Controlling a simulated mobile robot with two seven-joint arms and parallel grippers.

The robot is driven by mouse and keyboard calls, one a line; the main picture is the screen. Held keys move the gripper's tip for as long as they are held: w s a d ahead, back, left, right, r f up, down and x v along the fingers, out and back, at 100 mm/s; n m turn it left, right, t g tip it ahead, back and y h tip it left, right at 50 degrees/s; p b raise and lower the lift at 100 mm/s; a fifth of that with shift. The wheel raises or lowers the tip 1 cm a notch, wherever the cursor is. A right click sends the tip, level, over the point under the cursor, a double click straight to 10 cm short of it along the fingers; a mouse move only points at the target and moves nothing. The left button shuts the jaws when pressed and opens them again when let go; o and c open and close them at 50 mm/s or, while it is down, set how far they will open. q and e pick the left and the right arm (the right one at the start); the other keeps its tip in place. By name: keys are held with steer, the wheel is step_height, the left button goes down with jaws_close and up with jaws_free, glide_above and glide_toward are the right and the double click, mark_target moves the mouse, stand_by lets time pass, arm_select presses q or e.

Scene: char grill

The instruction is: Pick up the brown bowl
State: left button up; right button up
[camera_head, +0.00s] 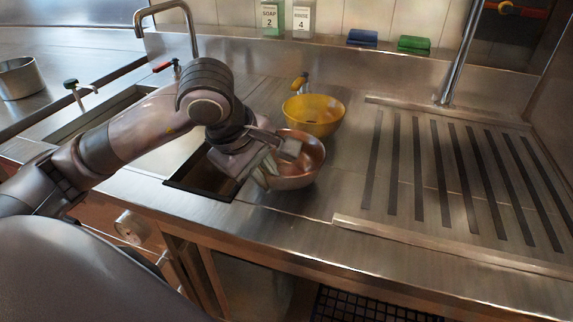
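The brown bowl (312,160) has a coppery sheen and stands upright on the steel counter, right of the sink opening. My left gripper (276,160) reaches in from the left at the bowl's left rim. One finger is over the bowl's inside and the other is at its outer left side, with a gap between them. The gripper hides part of the left rim, and contact cannot be made out. My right gripper is not in view.
A yellow bowl (322,117) stands just behind the brown bowl. A dark sink opening (205,180) lies to the left. A slatted drainboard (455,180) is at the right. Taps, bottles and sponges line the back. Bare counter lies in front.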

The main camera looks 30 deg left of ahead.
arm_select(q)
jaws_close()
step_height(320, 180, up, 20)
steer(key=p, duration=0.3)
steer(key=shift+p, duration=0.35)
